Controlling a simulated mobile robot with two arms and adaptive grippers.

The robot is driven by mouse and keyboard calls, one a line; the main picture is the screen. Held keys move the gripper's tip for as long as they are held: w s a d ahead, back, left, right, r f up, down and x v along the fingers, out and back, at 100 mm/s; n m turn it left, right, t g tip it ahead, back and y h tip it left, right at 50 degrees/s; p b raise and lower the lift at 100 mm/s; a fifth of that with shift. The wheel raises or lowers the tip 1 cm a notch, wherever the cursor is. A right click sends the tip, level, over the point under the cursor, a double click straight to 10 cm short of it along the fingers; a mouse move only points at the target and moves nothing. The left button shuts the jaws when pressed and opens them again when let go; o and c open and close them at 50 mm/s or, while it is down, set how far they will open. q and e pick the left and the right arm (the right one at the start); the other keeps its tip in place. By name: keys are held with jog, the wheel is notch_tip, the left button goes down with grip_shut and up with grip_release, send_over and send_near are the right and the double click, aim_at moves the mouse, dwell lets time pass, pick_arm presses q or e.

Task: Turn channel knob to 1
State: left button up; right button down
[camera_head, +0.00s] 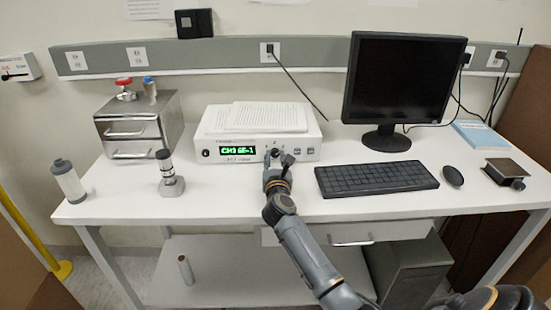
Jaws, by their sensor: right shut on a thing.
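A white control box (223,127) with papers on top stands on the desk. Its green display (238,150) appears to read "CM1 GE-1". A dark knob sits right of the display, on the box's front face, largely covered by my gripper. My right gripper (276,157) reaches up to this knob and is shut on it; the fingertips are small and partly hide the knob, so its pointer setting cannot be read. Several small buttons (304,151) are to the right of the knob. My left gripper is not in view.
A monitor (402,80), keyboard (375,178) and mouse (453,176) are to the right. A metal drawer box (132,128), a small upright device (170,180) and a white cylinder (69,181) stand to the left. The desk front is mostly clear.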

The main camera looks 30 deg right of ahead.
jog(key=shift+r+n+p, duration=0.2)
jog(key=shift+n+p, duration=0.9)
jog(key=shift+p, duration=0.2)
jog(key=n+p, duration=0.2)
jog(key=shift+n, duration=0.3)
jog(key=n+p, duration=0.3)
jog(key=shift+a+n, duration=0.1)
jog(key=shift+n, duration=0.2)
jog(key=n+p, duration=0.2)
jog(key=n, duration=0.1)
jog(key=shift+f+n, duration=0.15)
jog(key=shift+n, duration=0.25)
jog(key=n+p, duration=0.3)
jog(key=n, duration=0.3)
jog(key=shift+f, duration=0.1)
jog(key=n+p, duration=0.2)
jog(key=n, duration=0.3)
jog(key=shift+f, duration=0.15)
jog(key=shift+n, duration=0.4)
jog(key=c, duration=1.1)
grip_release()
